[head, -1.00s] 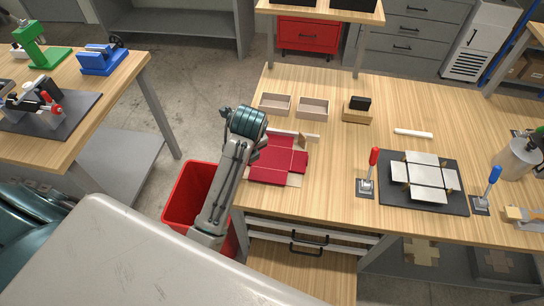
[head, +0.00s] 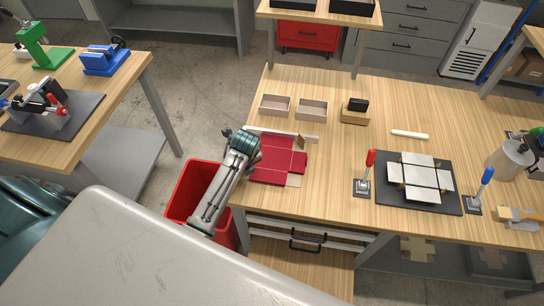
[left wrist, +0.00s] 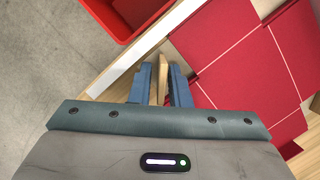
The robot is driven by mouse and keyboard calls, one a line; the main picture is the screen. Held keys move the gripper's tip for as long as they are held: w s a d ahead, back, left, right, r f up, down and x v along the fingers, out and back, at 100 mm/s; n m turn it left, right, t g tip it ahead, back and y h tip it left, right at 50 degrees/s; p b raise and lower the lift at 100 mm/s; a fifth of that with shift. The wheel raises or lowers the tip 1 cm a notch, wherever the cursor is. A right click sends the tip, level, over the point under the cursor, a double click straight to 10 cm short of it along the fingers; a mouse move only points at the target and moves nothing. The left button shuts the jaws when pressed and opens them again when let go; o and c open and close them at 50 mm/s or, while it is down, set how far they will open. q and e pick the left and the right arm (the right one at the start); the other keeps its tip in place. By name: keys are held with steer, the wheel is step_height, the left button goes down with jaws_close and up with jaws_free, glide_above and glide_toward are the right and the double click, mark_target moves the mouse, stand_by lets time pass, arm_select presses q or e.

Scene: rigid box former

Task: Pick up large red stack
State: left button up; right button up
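The large red stack (head: 278,160) lies flat near the left front edge of the wooden table, a cross-shaped red sheet with a tan piece showing at its front corner. My left gripper is hidden behind its own wrist in the head view. In the left wrist view the two blue fingers of my left gripper (left wrist: 162,80) stand a little apart, left of the red stack (left wrist: 235,65), over the table's edge strip. A narrow tan strip shows between the fingers; I cannot tell what it is. My right gripper is not in view.
A red bin (head: 190,190) stands on the floor below the table's left edge. A thin white strip (head: 285,134) lies behind the stack, with two small trays (head: 312,108) further back. A dark board with grey panels (head: 382,195) and a red-handled clamp (head: 368,172) stand to the right.

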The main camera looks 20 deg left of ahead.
arm_select(q)
steer(key=shift+c, duration=0.5)
jaws_close()
steer(key=shift+r, duration=0.1)
